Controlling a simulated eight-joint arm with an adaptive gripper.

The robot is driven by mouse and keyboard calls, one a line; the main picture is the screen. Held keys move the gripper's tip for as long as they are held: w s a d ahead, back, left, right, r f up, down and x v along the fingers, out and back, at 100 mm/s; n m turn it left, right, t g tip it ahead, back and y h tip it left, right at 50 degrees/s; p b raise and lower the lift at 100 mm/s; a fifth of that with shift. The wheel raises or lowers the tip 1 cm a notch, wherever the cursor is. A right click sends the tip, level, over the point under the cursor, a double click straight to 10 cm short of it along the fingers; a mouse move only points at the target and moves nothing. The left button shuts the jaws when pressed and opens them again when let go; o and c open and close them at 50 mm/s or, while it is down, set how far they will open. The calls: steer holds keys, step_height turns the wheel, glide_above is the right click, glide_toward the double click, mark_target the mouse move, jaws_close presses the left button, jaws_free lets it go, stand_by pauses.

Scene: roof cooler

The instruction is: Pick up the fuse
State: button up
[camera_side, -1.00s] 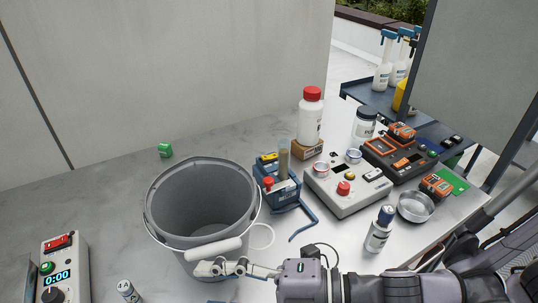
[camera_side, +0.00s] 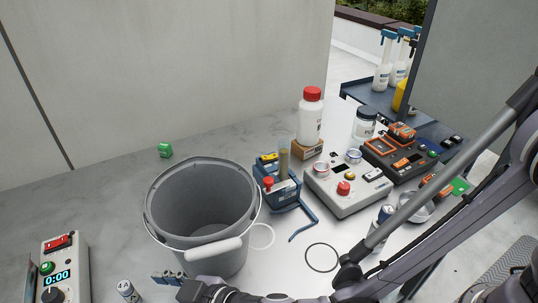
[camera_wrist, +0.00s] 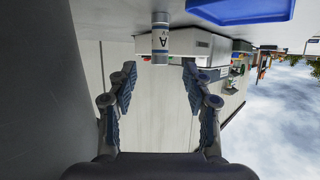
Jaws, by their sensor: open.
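A small upright white cylinder with a blue band and a printed "A" (camera_side: 127,290) stands on the table at the lower left in the side view. It is the likeliest fuse, but I cannot tell for certain. In the wrist view, this cylinder (camera_wrist: 160,40) appears upside down, ahead of and between my fingertips, with clear gaps on both sides. My gripper (camera_wrist: 160,68) is open and empty. In the side view my gripper (camera_side: 162,278) is low in front of the bucket, to the right of the cylinder and apart from it.
A grey bucket (camera_side: 160,215) stands close behind my gripper; its dark wall (camera_wrist: 35,90) fills the wrist view's left. A timer box (camera_side: 65,260) stands left of the cylinder. A blue holder (camera_side: 284,190) and grey instrument (camera_side: 345,205) stand right. The table is clear around a green object (camera_side: 165,150).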

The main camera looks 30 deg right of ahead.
mark_target(131, 291)
steer(key=x, duration=0.6)
steer(key=shift+w+a+f, duration=0.1)
steer(key=shift+w+a, duration=0.15)
jaws_close()
